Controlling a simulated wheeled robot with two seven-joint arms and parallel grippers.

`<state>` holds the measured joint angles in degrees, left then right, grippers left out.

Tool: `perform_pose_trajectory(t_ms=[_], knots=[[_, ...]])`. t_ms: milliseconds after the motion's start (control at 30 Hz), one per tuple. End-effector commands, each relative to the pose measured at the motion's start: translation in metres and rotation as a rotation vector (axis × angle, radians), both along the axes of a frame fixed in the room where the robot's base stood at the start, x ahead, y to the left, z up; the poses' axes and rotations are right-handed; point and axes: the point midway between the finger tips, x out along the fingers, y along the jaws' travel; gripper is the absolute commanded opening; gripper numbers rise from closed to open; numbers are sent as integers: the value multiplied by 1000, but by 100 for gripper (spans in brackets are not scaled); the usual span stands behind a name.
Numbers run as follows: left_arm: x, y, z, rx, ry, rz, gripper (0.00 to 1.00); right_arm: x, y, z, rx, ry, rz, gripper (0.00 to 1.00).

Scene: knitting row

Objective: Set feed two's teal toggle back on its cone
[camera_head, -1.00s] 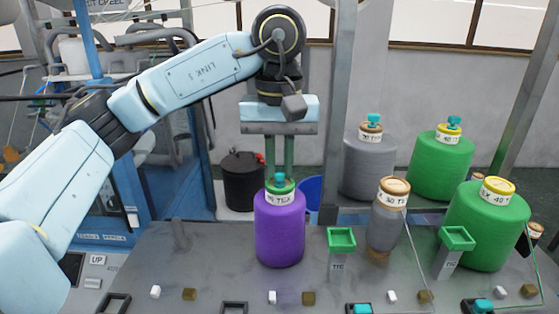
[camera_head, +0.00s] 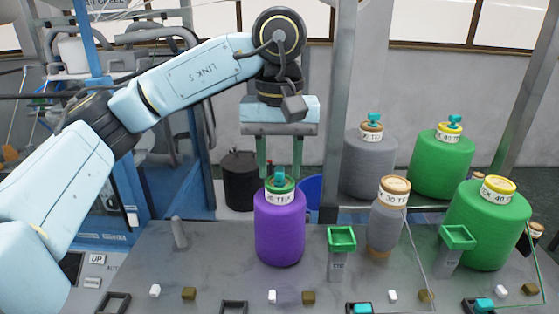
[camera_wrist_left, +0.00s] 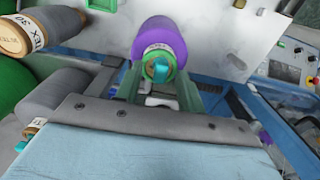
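A purple cone (camera_head: 279,228) with a green top stands on the grey table, and a teal toggle (camera_head: 280,174) sits upright at its top. My left gripper (camera_head: 278,168) is directly above the cone, its green fingers pointing down. The fingers are apart, one on each side of the toggle, with gaps. In the left wrist view the toggle (camera_wrist_left: 159,68) shows between and beyond the open fingers (camera_wrist_left: 160,92), on the end of the purple cone (camera_wrist_left: 160,40). Whether this cone belongs to feed two cannot be read. My right gripper is not in view.
A slim grey cone (camera_head: 386,225) and a big green cone (camera_head: 487,228) stand to the right. A grey cone (camera_head: 369,168) and a green cone (camera_head: 441,168) stand behind, with teal toggles on top. Green-topped posts (camera_head: 341,239) (camera_head: 457,238) stand between. More teal pieces (camera_head: 362,309) lie at the front edge.

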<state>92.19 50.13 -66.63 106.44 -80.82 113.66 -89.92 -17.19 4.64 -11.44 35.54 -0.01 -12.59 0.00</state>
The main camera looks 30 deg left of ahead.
Motion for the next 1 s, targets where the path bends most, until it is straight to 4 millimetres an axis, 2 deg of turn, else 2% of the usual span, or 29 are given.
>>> perform_pose_trajectory(t_ms=[167,267,700,900,1000], knots=[[0,0,3,-1,-3,0,39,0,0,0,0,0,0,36],[0,0,11,-1,-3,-1,39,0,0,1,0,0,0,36],[0,0,95,1,-7,0,39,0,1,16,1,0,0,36],[0,0,123,0,-2,1,39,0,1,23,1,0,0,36],[0,0,131,0,-2,0,39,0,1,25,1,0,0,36]])
